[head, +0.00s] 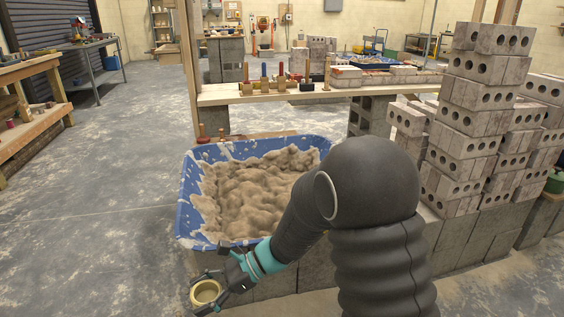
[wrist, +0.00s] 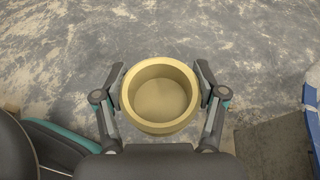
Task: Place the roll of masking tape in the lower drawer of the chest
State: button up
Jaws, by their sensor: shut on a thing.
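The roll of masking tape (wrist: 159,126) is tan and ring-shaped. In the wrist view it sits between the two fingers of my gripper (wrist: 160,88), which press on it from left and right. In the head view the roll (head: 205,292) is held above the floor at the lower left of my arm, with my gripper (head: 222,283) shut on it. The chest and its lower drawer do not show in either view.
A blue tub (head: 187,205) full of mortar stands on blocks just beyond my gripper. Stacked bricks (head: 470,140) rise at the right. A plank shelf (head: 225,96) holds tools behind the tub. A wooden bench (head: 30,68) stands far left. The floor at left is clear.

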jog(key=w+d+f+m+t, duration=0.3)
jog(key=w+d+f+t, duration=0.1)
jog(key=w+d, duration=0.3)
jog(key=w+d+f+m+t, duration=0.3)
jog(key=w+d+f, duration=0.1)
jog(key=w+d, duration=0.3)
jog(key=shift+w+d+f+m+t+h+b, duration=0.55)
jog(key=shift+d+f+m+t+h, duration=1.6)
jog(key=shift+d, duration=3)
jog(key=shift+w+d+f+m+t+h+b, duration=0.35)
jog(key=shift+w+d+f+m+t+h, duration=0.7)
jog(key=shift+d+f+m+t, duration=2.85)
notch_tip(320, 180, up, 17)
jog(key=w+d+g+h, duration=0.1)
jog(key=w+h, duration=0.1)
jog(key=shift+d+g, duration=0.35)
